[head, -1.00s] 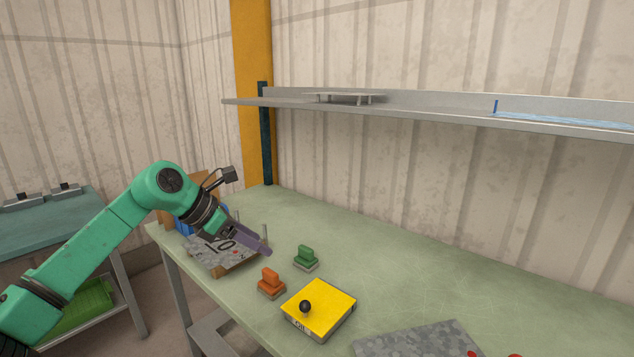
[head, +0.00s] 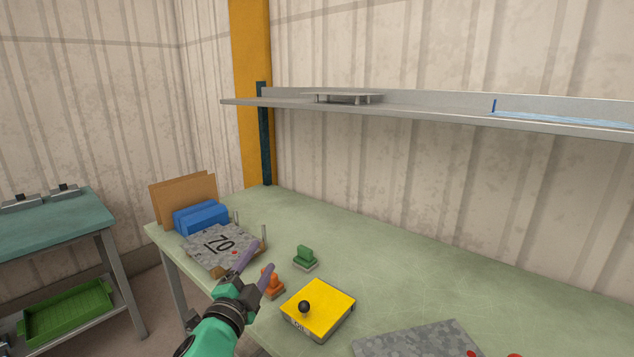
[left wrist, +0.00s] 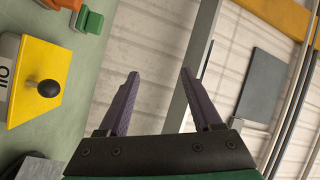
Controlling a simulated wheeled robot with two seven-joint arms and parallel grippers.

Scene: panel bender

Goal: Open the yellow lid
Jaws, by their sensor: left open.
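The yellow lid (head: 319,305) is a flat square with a black ball knob (head: 305,306) near its front left edge. It lies closed on a low box on the green table. My left gripper (head: 257,258) is open and empty, left of the lid and in front of the orange stamp (head: 274,281). In the left wrist view its two purple fingers (left wrist: 160,85) are spread with nothing between them. My right gripper is not in view.
A green stamp (head: 305,257) stands behind the lid. A grey plate marked 70 (head: 222,246), blue blocks (head: 203,217) and brown boards (head: 183,196) are at the left end. A speckled grey sheet (head: 415,343) lies right of the lid. The table's back right is clear.

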